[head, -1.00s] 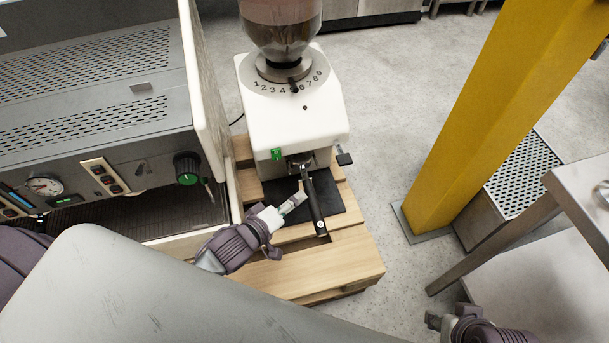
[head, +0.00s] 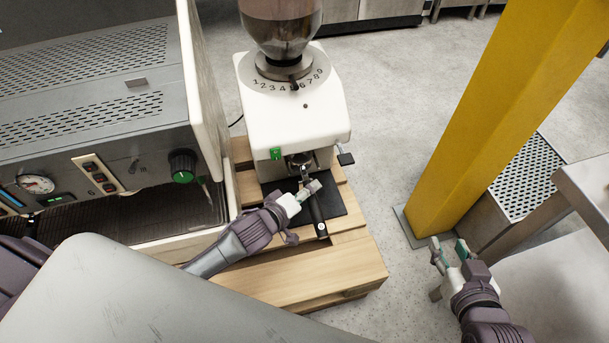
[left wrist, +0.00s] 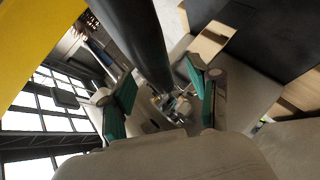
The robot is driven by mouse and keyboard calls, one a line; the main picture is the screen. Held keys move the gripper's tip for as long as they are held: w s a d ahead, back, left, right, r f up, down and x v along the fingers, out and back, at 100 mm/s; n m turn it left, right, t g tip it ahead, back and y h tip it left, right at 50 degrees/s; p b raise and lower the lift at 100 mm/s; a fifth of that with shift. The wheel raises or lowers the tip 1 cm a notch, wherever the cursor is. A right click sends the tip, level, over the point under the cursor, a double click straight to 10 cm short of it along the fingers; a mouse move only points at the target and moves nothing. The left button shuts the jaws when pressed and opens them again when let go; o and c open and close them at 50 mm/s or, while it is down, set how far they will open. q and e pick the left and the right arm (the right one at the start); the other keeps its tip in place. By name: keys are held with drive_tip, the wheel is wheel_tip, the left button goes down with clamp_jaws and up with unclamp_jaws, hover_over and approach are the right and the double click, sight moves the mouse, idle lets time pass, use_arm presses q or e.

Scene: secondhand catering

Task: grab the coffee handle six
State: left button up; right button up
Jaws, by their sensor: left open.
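The coffee handle (head: 316,212) is a black-handled portafilter seated under the spout of the white grinder (head: 292,112), its grip pointing toward me over a black mat. My left gripper (head: 312,190) is at the handle, its fingertips overlapping it in the head view. In the left wrist view the dark handle (left wrist: 135,40) runs between the two green-padded fingers of my left gripper (left wrist: 166,95), which are apart. Whether either pad touches it I cannot tell. My right gripper (head: 450,247) is at the lower right, fingers spread and empty, far from the handle.
The grinder stands on a wooden pallet (head: 300,284). An espresso machine (head: 110,160) stands close on the left. A yellow column (head: 480,120) and a steel table (head: 590,190) are on the right. Bare floor lies between pallet and column.

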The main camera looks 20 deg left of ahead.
use_arm(q)
clamp_jaws()
idle(0.3)
drive_tip(key=shift+w+r, duration=0.1)
drive_tip(key=shift+r, duration=0.05)
drive_tip(key=shift+r, duration=0.15)
